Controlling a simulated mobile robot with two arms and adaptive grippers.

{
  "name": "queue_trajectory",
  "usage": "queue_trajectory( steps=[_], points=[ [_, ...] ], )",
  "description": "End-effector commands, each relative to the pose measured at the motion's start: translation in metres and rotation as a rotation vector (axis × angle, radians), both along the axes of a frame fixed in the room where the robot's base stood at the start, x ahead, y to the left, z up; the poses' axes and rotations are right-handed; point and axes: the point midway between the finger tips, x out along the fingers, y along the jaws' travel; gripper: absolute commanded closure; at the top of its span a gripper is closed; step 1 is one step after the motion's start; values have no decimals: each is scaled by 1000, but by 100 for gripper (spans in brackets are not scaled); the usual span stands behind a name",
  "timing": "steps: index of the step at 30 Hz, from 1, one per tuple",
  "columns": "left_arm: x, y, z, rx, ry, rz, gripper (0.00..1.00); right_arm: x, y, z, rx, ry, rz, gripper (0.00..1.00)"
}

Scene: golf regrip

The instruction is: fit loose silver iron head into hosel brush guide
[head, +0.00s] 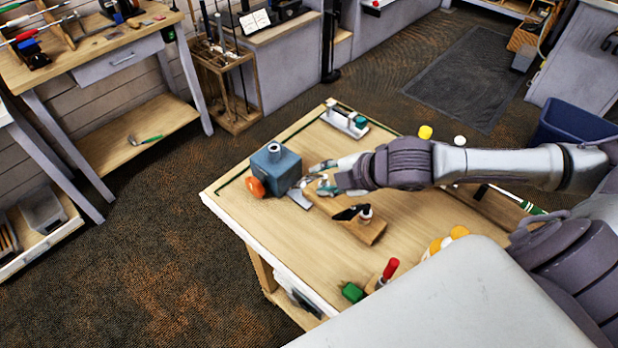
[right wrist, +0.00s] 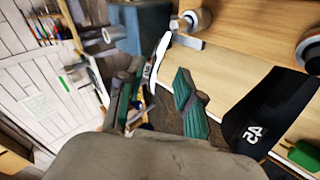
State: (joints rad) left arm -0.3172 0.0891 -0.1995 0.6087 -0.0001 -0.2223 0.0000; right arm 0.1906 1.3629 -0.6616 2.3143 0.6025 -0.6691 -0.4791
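The blue-grey block (head: 284,172) with a grey cylinder on top and an orange knob, which looks like the hosel brush guide, stands at the table's left corner. Part of it shows in the right wrist view (right wrist: 150,32). My right gripper (head: 318,180) is just right of it, low over the table. In the right wrist view its teal fingers (right wrist: 158,70) stand apart. A thin, pale curved piece (right wrist: 156,62), perhaps the silver iron head seen edge-on, lies between them. It does not visibly meet the right finger. My left gripper is not in view.
A wooden board (head: 367,231) with a black club head lies in front of the gripper. A small white-and-green fixture (head: 345,121) stands at the back edge. A red-handled tool (head: 390,269) and a green block (head: 352,292) are near the front edge.

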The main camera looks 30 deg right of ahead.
Motion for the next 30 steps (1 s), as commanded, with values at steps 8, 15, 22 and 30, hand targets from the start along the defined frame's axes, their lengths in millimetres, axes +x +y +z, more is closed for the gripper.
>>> queue_trajectory(
  steps=[8,15,22,30],
  points=[
    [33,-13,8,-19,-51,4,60,16,8,-16,0,-1,0,64],
    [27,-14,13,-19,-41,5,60,33,17,-32,4,-1,-2,64],
    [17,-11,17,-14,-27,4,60,51,25,-52,1,-1,-1,64],
    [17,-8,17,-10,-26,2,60,52,26,-55,-1,0,0,64]
  ],
)
